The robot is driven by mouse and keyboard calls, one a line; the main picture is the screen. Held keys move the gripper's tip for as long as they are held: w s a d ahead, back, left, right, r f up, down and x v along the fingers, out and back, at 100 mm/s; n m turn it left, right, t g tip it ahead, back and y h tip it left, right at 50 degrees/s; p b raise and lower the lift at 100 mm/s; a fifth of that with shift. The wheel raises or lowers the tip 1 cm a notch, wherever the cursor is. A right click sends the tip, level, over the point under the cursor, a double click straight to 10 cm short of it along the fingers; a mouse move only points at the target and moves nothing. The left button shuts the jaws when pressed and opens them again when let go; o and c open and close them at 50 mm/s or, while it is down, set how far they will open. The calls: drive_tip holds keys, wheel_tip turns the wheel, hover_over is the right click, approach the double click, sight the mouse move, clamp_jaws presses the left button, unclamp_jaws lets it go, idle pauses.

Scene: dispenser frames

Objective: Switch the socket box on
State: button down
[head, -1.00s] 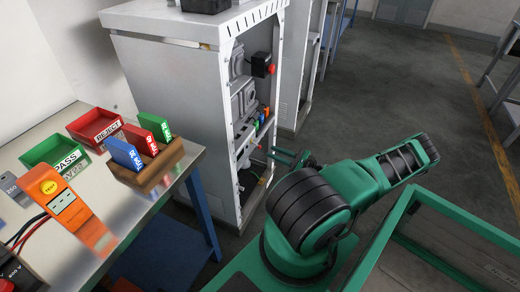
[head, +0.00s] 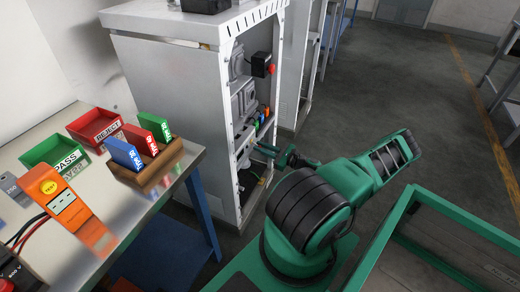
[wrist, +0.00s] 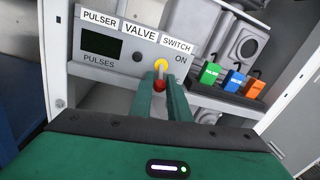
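A grey panel (wrist: 112,62) labelled PULSER, VALVE and SWITCH fills the upper left of the wrist view. Under SWITCH, next to ON, is a yellow round part (wrist: 161,65) with a short lever and a red tip (wrist: 160,85). My gripper (wrist: 163,82) is open, its two green fingers on either side of the red tip. Whether they touch it is unclear. In the head view my gripper (head: 264,150) reaches into the open side of the grey cabinet (head: 170,95). No socket box is labelled as such; I cannot tell which box it is.
Green, blue and orange blocks (wrist: 233,80) stand on a ledge right of the panel. A table (head: 40,160) at the left holds red and green trays, a wooden rack of cards (head: 150,172) and an orange tester (head: 68,208). The cabinet's white frame borders the opening.

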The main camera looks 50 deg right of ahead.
drive_tip(key=shift+r+g, duration=0.2)
drive_tip(key=shift+g, duration=0.1)
drive_tip(key=shift+w+a+r+n+g+h, duration=0.15)
drive_tip(key=shift+r+g+h, duration=0.4)
drive_tip(key=shift+g, duration=0.9)
drive_tip(key=shift+w+d+r+n+g+h, duration=0.1)
drive_tip(key=shift+r+g+h, duration=0.15)
drive_tip(key=shift+r+g, duration=0.9)
drive_tip(key=shift+w+a+r+n+g+h, duration=0.15)
drive_tip(key=shift+r+g+h, duration=0.25)
drive_tip(key=shift+g, duration=1.4)
drive_tip(key=shift+d+g, duration=0.1)
drive_tip(key=shift+g, duration=0.2)
drive_tip(key=c, duration=1.9)
unclamp_jaws()
drive_tip(key=v, duration=1)
drive_tip(key=shift+s+r, duration=0.25)
